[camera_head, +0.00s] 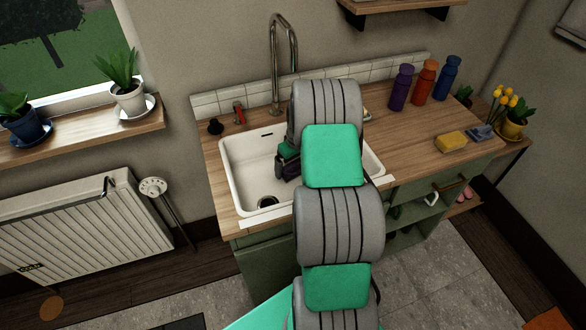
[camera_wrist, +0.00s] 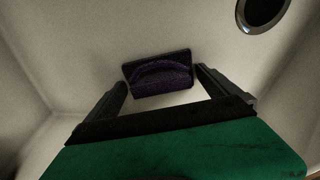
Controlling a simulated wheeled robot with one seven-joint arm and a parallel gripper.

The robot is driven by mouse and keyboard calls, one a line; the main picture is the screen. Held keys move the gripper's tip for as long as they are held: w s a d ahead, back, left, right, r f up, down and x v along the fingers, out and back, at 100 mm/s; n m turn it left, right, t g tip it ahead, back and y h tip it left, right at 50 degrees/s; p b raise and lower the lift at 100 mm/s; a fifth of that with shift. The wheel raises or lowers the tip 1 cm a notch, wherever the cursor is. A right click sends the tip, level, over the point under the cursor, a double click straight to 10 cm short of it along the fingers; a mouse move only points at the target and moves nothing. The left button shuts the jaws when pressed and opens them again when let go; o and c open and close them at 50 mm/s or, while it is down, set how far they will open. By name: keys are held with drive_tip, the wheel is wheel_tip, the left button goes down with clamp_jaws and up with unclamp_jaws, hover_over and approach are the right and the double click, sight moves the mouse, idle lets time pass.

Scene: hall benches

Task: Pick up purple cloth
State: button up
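The purple cloth (camera_wrist: 160,74) is a dark, folded-looking piece lying in the white sink in the wrist view. My gripper (camera_wrist: 160,82) is open, with one finger on each side of the cloth. I cannot tell whether the fingers touch it. In the head view, my arm reaches down into the sink (camera_head: 238,165) and hides much of its right half. A small dark purple patch shows by my gripper there, but the cloth is mostly hidden.
The drain (camera_wrist: 262,10) is beside the cloth. A tall faucet (camera_head: 276,60) rises behind the sink. On the wooden counter (camera_head: 400,140) stand purple (camera_head: 400,88), orange (camera_head: 425,82) and blue (camera_head: 447,78) bottles. A yellow sponge (camera_head: 450,142) lies to the right.

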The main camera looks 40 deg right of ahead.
drive_tip(key=c, duration=1.2)
